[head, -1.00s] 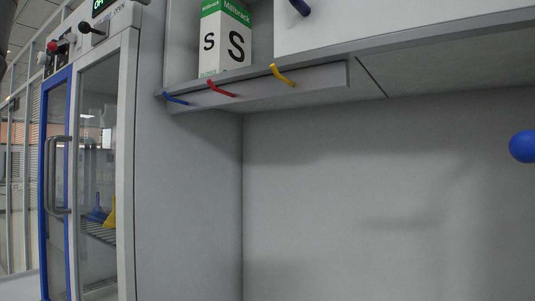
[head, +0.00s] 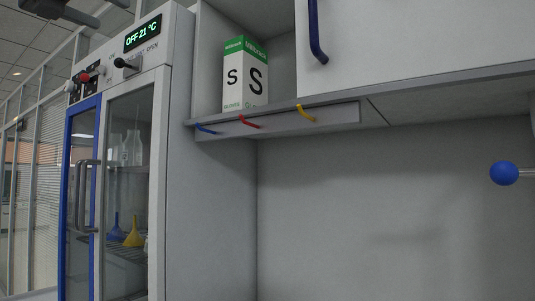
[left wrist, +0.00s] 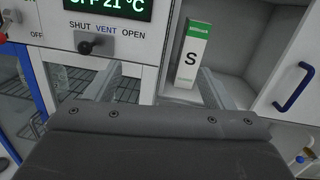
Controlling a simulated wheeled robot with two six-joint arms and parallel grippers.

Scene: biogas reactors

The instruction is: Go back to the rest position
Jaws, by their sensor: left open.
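My left gripper (head: 62,12) shows as a dark shape at the top left edge of the head view, in front of the ceiling and above the oven. In the left wrist view its dark body fills the lower middle, and its open jaws (left wrist: 162,85) have nothing visible between them. It points toward the oven's control panel and the shelf, apart from both. My right gripper is not in view.
The oven (head: 145,65) reads "OFF 21 °C"; its glass door is shut, with blue and yellow funnels inside. A Millbrack box (head: 245,85) stands on the shelf (head: 340,115) above blue, red and yellow hooks. A blue ball (head: 503,173) juts in at right.

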